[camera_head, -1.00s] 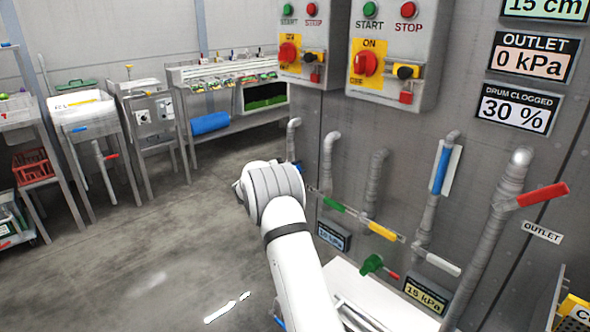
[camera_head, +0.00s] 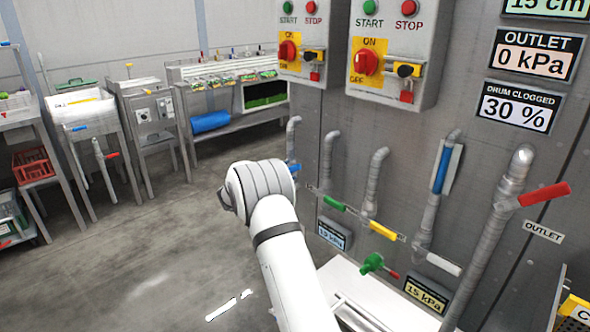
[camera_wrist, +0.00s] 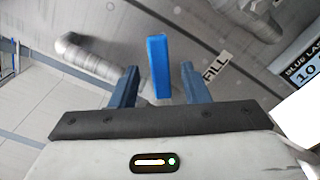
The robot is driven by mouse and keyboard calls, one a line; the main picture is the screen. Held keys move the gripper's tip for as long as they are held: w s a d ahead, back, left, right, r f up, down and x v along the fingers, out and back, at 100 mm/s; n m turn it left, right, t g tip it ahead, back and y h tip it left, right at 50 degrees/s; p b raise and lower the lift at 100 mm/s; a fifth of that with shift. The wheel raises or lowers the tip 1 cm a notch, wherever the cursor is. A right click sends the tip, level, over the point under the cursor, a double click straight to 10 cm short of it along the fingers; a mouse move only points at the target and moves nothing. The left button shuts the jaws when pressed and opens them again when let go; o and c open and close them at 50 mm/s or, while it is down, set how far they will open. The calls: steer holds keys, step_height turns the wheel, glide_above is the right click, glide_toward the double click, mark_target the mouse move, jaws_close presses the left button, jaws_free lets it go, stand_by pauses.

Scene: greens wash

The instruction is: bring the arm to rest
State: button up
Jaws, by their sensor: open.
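My arm (camera_head: 285,260) rises from the bottom of the head view, with its rounded elbow or wrist part in front of the pipes; my gripper is hidden there. In the wrist view my gripper (camera_wrist: 157,88) shows two blue fingers standing apart, with nothing held between them. A blue valve handle (camera_wrist: 158,66) on a pipe stands beyond the fingers, seen in the gap between them. I cannot tell how far it is from the fingertips. A label reading FILL (camera_wrist: 216,66) is to its right.
The panel wall at right carries pipes with a green handle (camera_head: 331,203), a yellow handle (camera_head: 383,231), a blue handle (camera_head: 441,171) and a red handle (camera_head: 543,195). Two switch boxes (camera_head: 425,40) hang above. A white ledge (camera_head: 345,275) lies below. Open floor (camera_head: 150,240) is at left.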

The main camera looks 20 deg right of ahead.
steer(key=shift+v, duration=1.15)
steer(key=s+a+r+m+g+y+p, duration=0.1)
steer(key=s+r+m+g+y+p, duration=0.3)
steer(key=s, duration=0.6)
steer(key=s+a+r+m+y+p, duration=0.1)
steer(key=s+a+r+y+p, duration=0.1)
steer(key=s+r, duration=0.6)
steer(key=s+a+r+m+y+p, duration=0.1)
steer(key=s+a+m+y+p, duration=0.1)
steer(key=s+a, duration=0.3)
steer(key=s+a+r+m+y+p, duration=0.1)
steer(key=s+a+y+p, duration=0.2)
steer(key=s, duration=1)
steer(key=s+a+r+m+t+y+p, duration=0.1)
steer(key=s+a+m+y+p, duration=0.1)
steer(key=s+a+y, duration=0.4)
steer(key=s+a, duration=0.1)
steer(key=s, duration=0.2)
steer(key=shift+s+a+r+m, duration=0.3)
steer(key=shift+a+r, duration=0.05)
steer(key=shift+a, duration=0.05)
